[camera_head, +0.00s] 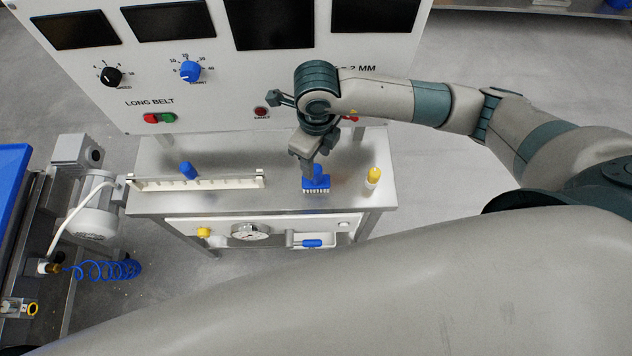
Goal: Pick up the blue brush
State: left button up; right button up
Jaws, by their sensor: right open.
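The blue brush (316,184) stands on the steel table, with its pale bristles down and its blue handle upward. My right gripper (308,168) points down directly over the brush, its fingers at the handle's top. The fingers hide part of the handle, and I cannot tell whether they touch it. The right gripper is open. My left gripper is not in view.
A control panel (215,85) rises behind.

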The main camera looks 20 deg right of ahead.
aim_at(317, 167)
jog(key=shift+f, duration=0.7)
jog(key=shift+f+b, duration=1.5)
jog(key=shift+f, duration=1.15)
jog(key=shift+c, duration=0.3)
jog(key=c, duration=1.1)
